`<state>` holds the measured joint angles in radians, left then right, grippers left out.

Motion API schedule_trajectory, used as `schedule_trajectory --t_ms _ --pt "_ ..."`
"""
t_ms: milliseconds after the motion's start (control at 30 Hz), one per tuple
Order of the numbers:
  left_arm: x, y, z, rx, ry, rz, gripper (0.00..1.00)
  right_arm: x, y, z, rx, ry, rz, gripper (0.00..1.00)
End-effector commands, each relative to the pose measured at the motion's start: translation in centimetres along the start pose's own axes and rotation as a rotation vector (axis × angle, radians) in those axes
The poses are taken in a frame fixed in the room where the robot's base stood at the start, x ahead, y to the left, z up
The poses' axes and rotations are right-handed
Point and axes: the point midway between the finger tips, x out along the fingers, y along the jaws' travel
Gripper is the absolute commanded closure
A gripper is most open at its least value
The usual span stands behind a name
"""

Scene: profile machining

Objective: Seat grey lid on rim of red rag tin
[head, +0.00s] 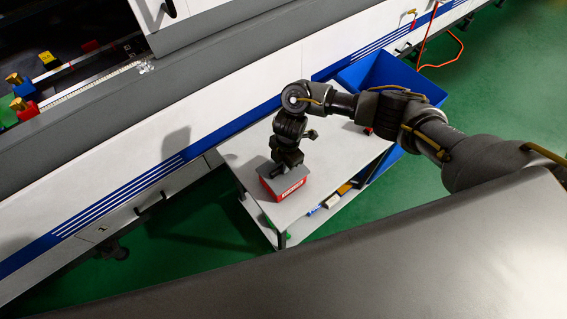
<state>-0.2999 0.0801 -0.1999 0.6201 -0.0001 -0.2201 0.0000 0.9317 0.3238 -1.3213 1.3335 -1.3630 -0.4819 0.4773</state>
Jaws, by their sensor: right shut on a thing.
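The red rag tin (292,189) stands on the white table near its front left corner. The grey lid (272,173) shows on top of the tin, at or just over its rim. I cannot tell whether it is fully seated or slightly raised. My right gripper (281,167) points down from above and is shut on the grey lid; its fingertips are small and dark in this view. My left gripper is not in view.
The white table (240,151) has a lower shelf with several small items (333,200). A blue bin (375,72) stands behind it at the right. A long white machine (150,150) runs along the back left. The green floor (410,190) is clear at right.

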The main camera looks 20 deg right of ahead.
Motion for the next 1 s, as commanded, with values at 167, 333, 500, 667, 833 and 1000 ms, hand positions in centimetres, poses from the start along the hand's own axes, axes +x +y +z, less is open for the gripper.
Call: schedule_trajectory --t_ms 167,333,500,667,833,1000 --pt "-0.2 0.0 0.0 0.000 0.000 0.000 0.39 0.0 0.0 0.0 0.000 0.000 0.000 1.00" --pt "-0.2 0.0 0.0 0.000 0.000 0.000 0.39 0.0 0.0 0.0 0.000 0.000 0.000 0.81" --pt "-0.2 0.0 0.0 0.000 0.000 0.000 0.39 0.0 0.0 0.0 0.000 0.000 0.000 0.62" --pt "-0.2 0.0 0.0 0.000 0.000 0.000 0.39 0.0 0.0 0.0 0.000 0.000 0.000 0.62" --pt "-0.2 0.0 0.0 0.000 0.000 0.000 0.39 -0.6 0.1 0.0 -0.001 0.001 0.002 0.62" --pt "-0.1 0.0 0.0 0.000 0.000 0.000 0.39 -3.3 0.1 0.0 -0.004 -0.001 0.005 0.62"
